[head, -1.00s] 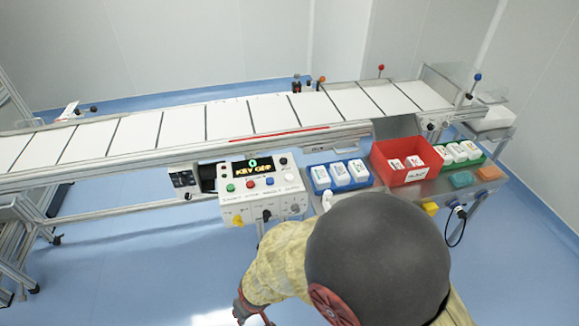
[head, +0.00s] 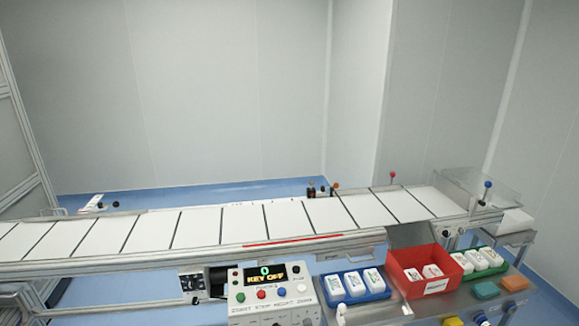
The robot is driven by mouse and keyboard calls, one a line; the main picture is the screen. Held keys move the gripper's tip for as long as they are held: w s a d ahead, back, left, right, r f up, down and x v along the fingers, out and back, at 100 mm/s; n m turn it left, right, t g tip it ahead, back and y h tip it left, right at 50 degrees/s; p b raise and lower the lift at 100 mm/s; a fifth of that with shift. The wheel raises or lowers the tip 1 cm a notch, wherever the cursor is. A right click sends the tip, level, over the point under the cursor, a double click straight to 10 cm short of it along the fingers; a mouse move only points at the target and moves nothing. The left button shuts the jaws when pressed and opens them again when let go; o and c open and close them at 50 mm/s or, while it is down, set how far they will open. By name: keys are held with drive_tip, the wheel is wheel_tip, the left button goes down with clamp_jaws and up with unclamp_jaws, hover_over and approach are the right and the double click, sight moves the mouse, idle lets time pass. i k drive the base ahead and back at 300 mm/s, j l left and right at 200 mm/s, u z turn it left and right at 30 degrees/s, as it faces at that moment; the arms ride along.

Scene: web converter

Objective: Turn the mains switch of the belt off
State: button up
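The belt (head: 245,227) runs across the head view with white panels and dark cross lines. A white control box (head: 268,298) stands at its front, low in the picture. Its display (head: 264,273) reads "0 KEY OFF", and coloured buttons sit below it. The box's lower part is cut off by the bottom edge. A small dark-fronted unit (head: 192,283) with a knob or switch is under the belt, left of the box. I cannot tell which control is the mains switch. My gripper is not in view.
A blue tray (head: 352,296) with white packs, a red bin (head: 425,286) and a green tray (head: 482,272) stand on the shelf right of the box. Orange and teal blocks lie in front. A frame (head: 25,150) stands at the left.

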sight(195, 300)
drive_tip(key=u, duration=1.3)
drive_tip(key=i+j+z, duration=0.15)
drive_tip(key=j, duration=0.2)
drive_tip(key=i+j+z, duration=0.1)
drive_tip(key=i+j, duration=0.15)
drive_tip(key=j, duration=0.15)
drive_tip(key=i+j+z, duration=0.15)
drive_tip(key=j, duration=0.25)
drive_tip(key=i+j+z, duration=0.1)
drive_tip(key=j, duration=0.3)
drive_tip(key=i+j+z, duration=0.15)
drive_tip(key=j, duration=0.3)
drive_tip(key=i+j+z, duration=0.15)
drive_tip(key=j, duration=0.3)
drive_tip(key=i+j+z, duration=0.1)
drive_tip(key=j, duration=0.35)
